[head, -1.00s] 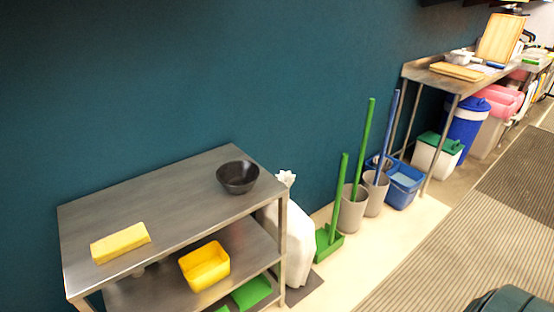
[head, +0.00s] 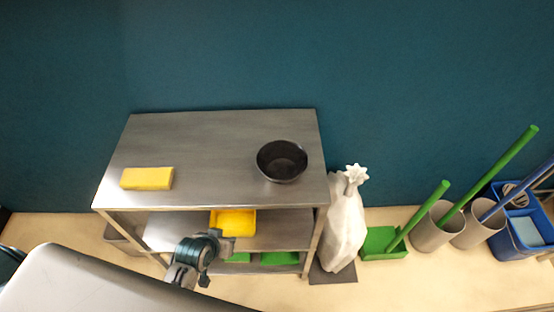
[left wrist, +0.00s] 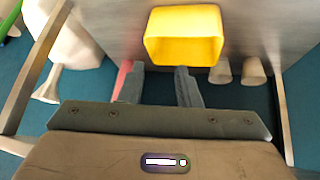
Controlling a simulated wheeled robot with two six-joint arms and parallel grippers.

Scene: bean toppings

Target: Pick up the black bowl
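The black bowl (head: 282,161) stands upright and looks empty on the right part of the metal table's top (head: 215,150) in the head view. It is not seen in the left wrist view. My left gripper (left wrist: 155,83) shows in the left wrist view with its two fingers apart and nothing between them. A yellow bin (left wrist: 184,40) lies beyond the fingertips there. In the head view part of my arm is in front of the table's lower shelf, well below and left of the bowl. My right gripper is not in view.
A yellow block (head: 147,179) lies on the left of the tabletop, with clear metal between it and the bowl. The yellow bin (head: 232,222) is on the shelf below. A white sack (head: 345,225) and green dustpan (head: 383,243) stand right of the table. A teal wall (head: 250,50) rises behind.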

